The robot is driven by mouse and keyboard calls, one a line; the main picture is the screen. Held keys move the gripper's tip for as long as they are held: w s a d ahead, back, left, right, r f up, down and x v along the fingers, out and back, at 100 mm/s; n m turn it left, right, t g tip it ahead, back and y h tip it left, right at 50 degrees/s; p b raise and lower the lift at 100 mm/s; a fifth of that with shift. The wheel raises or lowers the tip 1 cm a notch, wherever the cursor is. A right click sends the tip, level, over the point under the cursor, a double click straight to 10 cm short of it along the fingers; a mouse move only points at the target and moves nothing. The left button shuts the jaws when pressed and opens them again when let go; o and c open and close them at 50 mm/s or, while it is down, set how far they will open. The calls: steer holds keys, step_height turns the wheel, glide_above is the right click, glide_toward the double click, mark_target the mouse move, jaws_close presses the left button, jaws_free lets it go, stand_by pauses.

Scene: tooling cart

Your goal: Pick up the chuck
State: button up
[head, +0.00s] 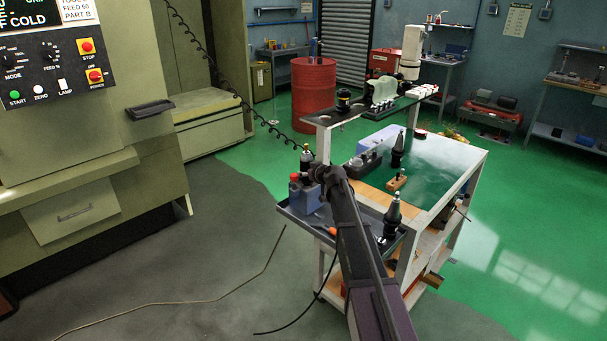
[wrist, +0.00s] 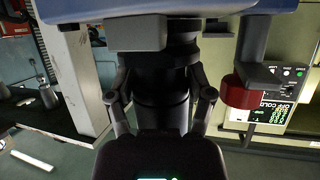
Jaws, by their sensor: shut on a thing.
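The chuck (wrist: 165,85) is a dark, stepped cylinder between the fingers in the wrist view. My gripper (wrist: 161,100) is shut on it, with one finger on each side. In the head view my gripper (head: 317,174) is at the near left corner of the cart, mostly hidden by my own arm. A small dark part with a yellowish band (head: 306,157) shows just above it; I cannot tell whether it belongs to the chuck. A blue-grey fixture (head: 305,197) with a red knob stands right beside the gripper. Its blue body (wrist: 200,8) is close behind the chuck in the wrist view.
Black tool holders stand upright on the cart (head: 397,158) and its near tray (head: 391,216). A machine with a control panel (head: 55,75) stands left.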

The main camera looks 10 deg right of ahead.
steer(key=shift+r+p, duration=8.65)
steer(key=shift+r, duration=0.2)
steer(key=shift+f, duration=0.1)
steer(key=shift+w+f+b, duration=0.1)
steer(key=shift+f+b, duration=1.25)
steer(key=shift+b, duration=0.05)
